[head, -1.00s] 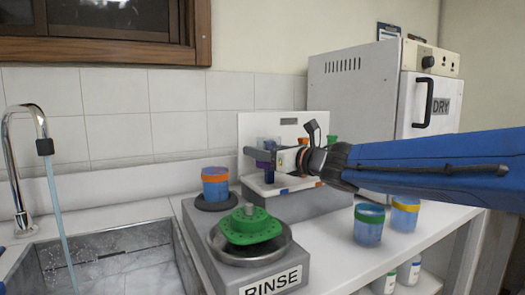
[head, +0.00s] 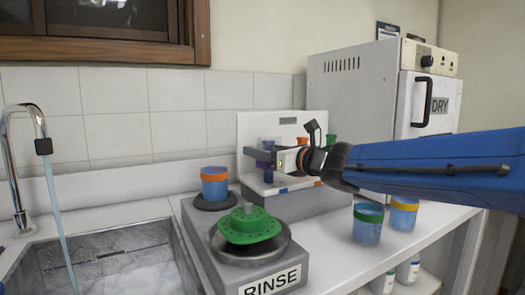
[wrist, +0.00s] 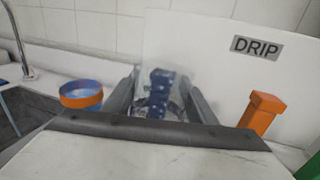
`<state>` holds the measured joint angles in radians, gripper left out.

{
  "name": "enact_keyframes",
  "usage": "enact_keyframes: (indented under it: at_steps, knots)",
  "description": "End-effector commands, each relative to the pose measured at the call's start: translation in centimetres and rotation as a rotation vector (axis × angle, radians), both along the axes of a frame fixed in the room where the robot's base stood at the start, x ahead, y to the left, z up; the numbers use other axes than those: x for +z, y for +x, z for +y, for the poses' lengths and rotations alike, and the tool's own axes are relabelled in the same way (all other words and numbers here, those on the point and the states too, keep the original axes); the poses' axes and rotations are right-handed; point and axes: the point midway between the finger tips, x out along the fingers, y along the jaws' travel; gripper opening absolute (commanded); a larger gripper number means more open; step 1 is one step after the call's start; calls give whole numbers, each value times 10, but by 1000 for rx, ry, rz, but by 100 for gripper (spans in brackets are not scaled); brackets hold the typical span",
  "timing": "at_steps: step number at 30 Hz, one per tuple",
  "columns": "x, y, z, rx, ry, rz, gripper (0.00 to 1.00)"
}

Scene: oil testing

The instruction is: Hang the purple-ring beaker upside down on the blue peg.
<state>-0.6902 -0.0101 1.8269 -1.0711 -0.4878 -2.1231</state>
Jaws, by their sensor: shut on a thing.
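My gripper (head: 262,156) is shut on the purple-ring beaker (head: 263,165) at the left side of the drip rack (head: 253,132). The fingers and wrist hide part of the beaker. In the wrist view, my gripper (wrist: 158,98) has clear glass between its fingers, and the dark blue peg (wrist: 160,92) shows through or just behind it. I cannot tell how far the peg is inside the beaker.
An orange peg (wrist: 262,112) stands to the right on the rack. An orange-ring beaker (head: 215,184) stands left, behind the green rinse fixture (head: 248,226). A green-ring beaker (head: 368,223) and a yellow-ring beaker (head: 404,214) stand right. The sink (head: 105,262) is far left.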

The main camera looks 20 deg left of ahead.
Motion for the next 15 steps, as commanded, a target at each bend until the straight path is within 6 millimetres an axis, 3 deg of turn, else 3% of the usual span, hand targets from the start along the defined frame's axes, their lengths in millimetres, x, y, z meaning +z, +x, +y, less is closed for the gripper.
enact_keyframes:
  at_steps: [15]
  knots:
    - [-7, 0, 0, 0, 0, 0, 28]
